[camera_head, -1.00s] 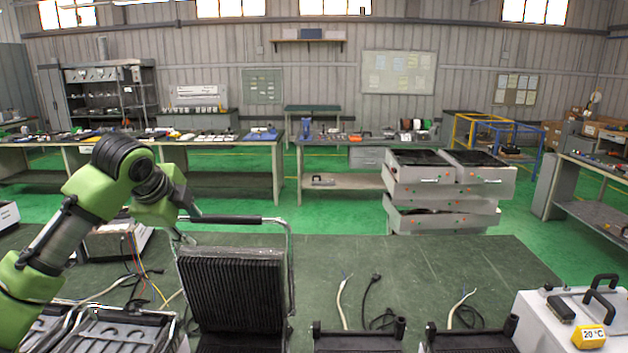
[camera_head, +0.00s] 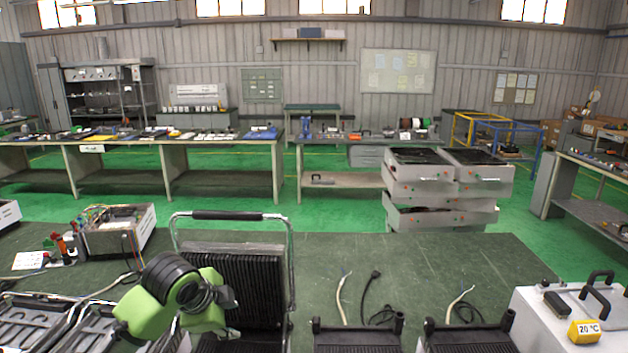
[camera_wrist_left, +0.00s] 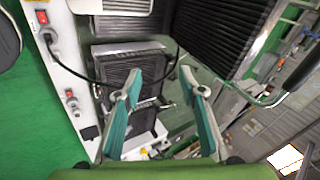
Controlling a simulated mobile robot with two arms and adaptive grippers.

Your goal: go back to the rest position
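My left arm's green wrist (camera_head: 190,300) is low in front of the contact grill in the head view; its fingers are not clear there. In the left wrist view my left gripper (camera_wrist_left: 160,78) is open, its two teal fingers apart with nothing between them. The contact grill's raised black ribbed lid (camera_head: 262,275) stands up under a bar handle (camera_head: 226,215), partly hidden by my arm. The ribbed plate also shows in the left wrist view (camera_wrist_left: 220,35). My right gripper is not in view.
An opened metal housing with wires (camera_head: 122,238) stands at the left of the green table (camera_head: 430,270). Loose cables (camera_head: 368,295) lie mid-table. A white case marked 20 °C (camera_head: 545,320) stands at the right. Stacked drawer units (camera_head: 445,190) stand beyond the table.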

